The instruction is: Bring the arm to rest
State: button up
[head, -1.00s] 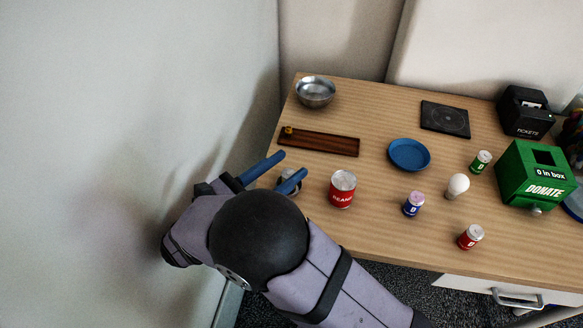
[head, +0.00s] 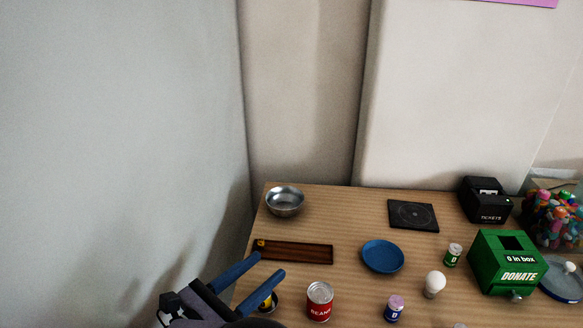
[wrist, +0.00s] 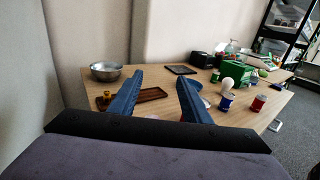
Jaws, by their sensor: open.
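My gripper (head: 268,266) is open, its two blue fingers apart and nothing held between them. It is at the left end of the table, with its fingertips just in front of the brown tray (head: 305,253) in the head view. In the wrist view the fingers (wrist: 158,80) point out across the table, with the tray showing between and beside them. A small yellow-and-dark object (head: 267,301) is partly hidden by the fingers. The red beans can (head: 319,302) stands to the right of the gripper, apart from it.
A metal bowl (head: 285,201), blue plate (head: 382,256), black pad (head: 413,215), ticket box (head: 484,199) and green donation box (head: 508,263) stand on the table. A white bulb-shaped object (head: 434,284) and small cans (head: 394,308) are nearer. A wall (head: 120,150) is close on the left.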

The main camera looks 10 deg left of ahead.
jog(key=d+m+g+p, duration=0.2)
jog(key=d, duration=0.2)
jog(key=d+m+g+h+p, duration=0.1)
jog(key=d+m+g+p, duration=0.1)
jog(key=d, duration=0.3)
jog(key=d+r+m+g+p, duration=0.1)
jog(key=d+g+p, duration=0.1)
jog(key=d, duration=0.3)
jog(key=shift+w+r+m+g+h, duration=0.1)
jog(key=shift+w+m+g+h, duration=0.3)
jog(key=shift+g, duration=0.3)
jog(key=s+d+r+m+g+y+p, duration=0.2)
jog(key=s+d+m+y+p, duration=0.4)
jog(key=m, duration=0.5)
jog(key=s+d+r+m+g+y+p, duration=0.3)
jog(key=s+d+m+g+y+p, duration=0.2)
jog(key=m+p, duration=0.4)
jog(key=s+m, duration=0.1)
jog(key=m, duration=0.2)
jog(key=shift+d+r+y, duration=0.25)
jog(key=shift+d+y, duration=0.1)
jog(key=shift+y, duration=0.05)
